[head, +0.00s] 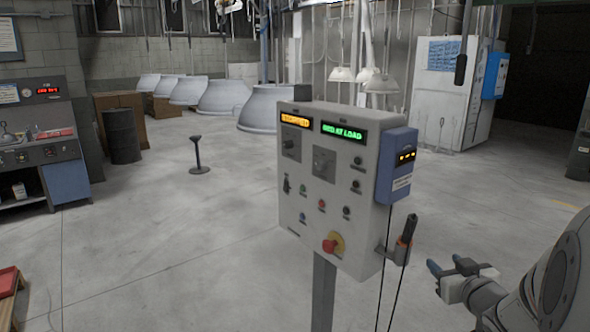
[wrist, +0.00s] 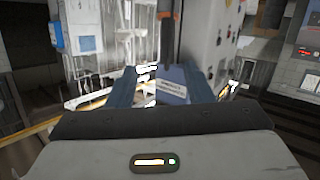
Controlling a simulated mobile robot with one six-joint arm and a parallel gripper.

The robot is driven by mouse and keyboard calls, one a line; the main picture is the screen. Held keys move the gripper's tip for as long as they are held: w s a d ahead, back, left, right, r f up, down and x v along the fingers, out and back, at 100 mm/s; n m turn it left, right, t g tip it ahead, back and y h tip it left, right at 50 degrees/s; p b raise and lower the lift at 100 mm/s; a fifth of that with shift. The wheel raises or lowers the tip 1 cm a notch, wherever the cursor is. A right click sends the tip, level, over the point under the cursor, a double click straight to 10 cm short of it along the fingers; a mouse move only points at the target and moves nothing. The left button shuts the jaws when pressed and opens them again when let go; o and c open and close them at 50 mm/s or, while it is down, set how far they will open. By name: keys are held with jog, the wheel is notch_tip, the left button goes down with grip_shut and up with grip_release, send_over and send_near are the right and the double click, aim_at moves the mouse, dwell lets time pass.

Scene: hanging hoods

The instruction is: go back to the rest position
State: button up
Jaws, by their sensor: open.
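My gripper (head: 449,266) is at the lower right of the head view, to the right of the control panel. Its blue fingers stand apart, and in the wrist view my gripper (wrist: 161,84) shows nothing held between them. A dark-handled tool (head: 408,231) sits in an orange-and-grey holder on the panel's right side, a little left of my gripper. The grey control panel (head: 322,215) stands on a post and shows lit "STOPPED" and "BED AT LOAD" displays.
A blue box (head: 397,165) is on the panel's right side, with cables hanging below. Large grey hoods (head: 223,98) hang behind. A dark drum (head: 122,136) and a workbench (head: 40,150) stand left. The floor right of the panel looks open.

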jog(key=s+a+f+m+g, duration=0.1)
jog(key=s+a+g, duration=0.5)
jog(key=s+a, duration=0.3)
jog(key=s+a+f+g, duration=0.2)
jog(key=s+a+g, duration=0.4)
jog(key=s+a, duration=0.3)
jog(key=s, duration=0.3)
jog(key=shift+f+m, duration=0.25)
jog(key=shift+m, duration=0.15)
jog(key=shift+c, duration=1.1)
